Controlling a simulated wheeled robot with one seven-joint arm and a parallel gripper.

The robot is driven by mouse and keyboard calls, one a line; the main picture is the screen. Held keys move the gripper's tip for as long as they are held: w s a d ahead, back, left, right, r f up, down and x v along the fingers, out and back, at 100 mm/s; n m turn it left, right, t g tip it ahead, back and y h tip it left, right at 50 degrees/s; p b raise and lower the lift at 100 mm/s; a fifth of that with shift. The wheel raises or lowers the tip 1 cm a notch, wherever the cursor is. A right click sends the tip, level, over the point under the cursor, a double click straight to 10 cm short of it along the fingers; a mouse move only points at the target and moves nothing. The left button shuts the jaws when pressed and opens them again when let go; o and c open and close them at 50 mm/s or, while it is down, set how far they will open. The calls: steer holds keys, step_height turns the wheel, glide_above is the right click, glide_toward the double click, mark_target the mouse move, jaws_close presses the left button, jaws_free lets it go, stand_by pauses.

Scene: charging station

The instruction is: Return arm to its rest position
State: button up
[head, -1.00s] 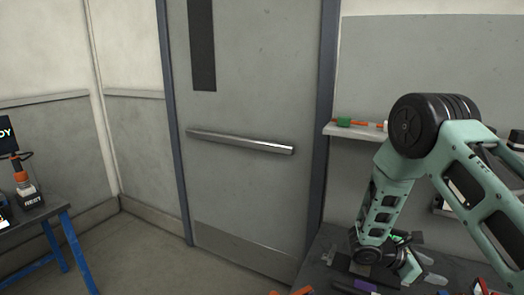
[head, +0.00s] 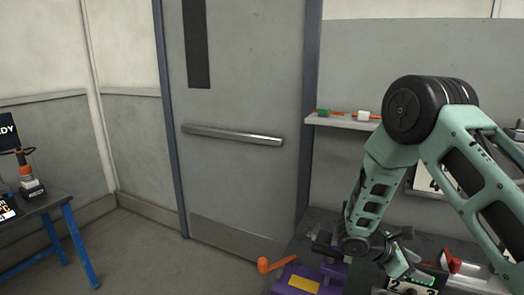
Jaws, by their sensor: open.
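My arm, pale green with black joints, is bent at the right of the head view. Its elbow is raised in front of the wall and its forearm hangs down to the workbench (head: 308,228). My gripper (head: 395,262) is at the low end, over or close to the bench top. It is small and partly hidden among the bench items. It is open, and I see nothing held in it.
A purple block with a yellow patch (head: 305,283) and an orange handle (head: 272,265) sit at the bench's near left. A shelf (head: 342,123) holds small green and white items. A grey door (head: 235,170) and clear floor lie left; a blue-legged table (head: 40,205) stands far left.

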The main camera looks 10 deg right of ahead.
steer(key=s+a+r+m+y+b, duration=0.2)
steer(key=s+a+y+b, duration=0.1)
steer(key=s+a, duration=0.4)
steer(key=s+a+r+m+t+y+b, duration=0.1)
steer(key=s+a+y, duration=0.4)
steer(key=a, duration=0.8)
steer(key=s+a+r+m+t+y+b, duration=0.1)
steer(key=s+a+r+m+y+b, duration=0.2)
steer(key=s+a, duration=0.7)
steer(key=shift+s+r+m+y+b, duration=0.15)
steer(key=shift+s+m+y+b, duration=0.2)
steer(key=shift+m+y+b, duration=0.6)
steer(key=shift+o, duration=0.5)
steer(key=shift+s+a+r, duration=0.1)
steer(key=shift+s+a, duration=0.2)
steer(key=shift+s, duration=0.05)
steer(key=shift+w, duration=0.15)
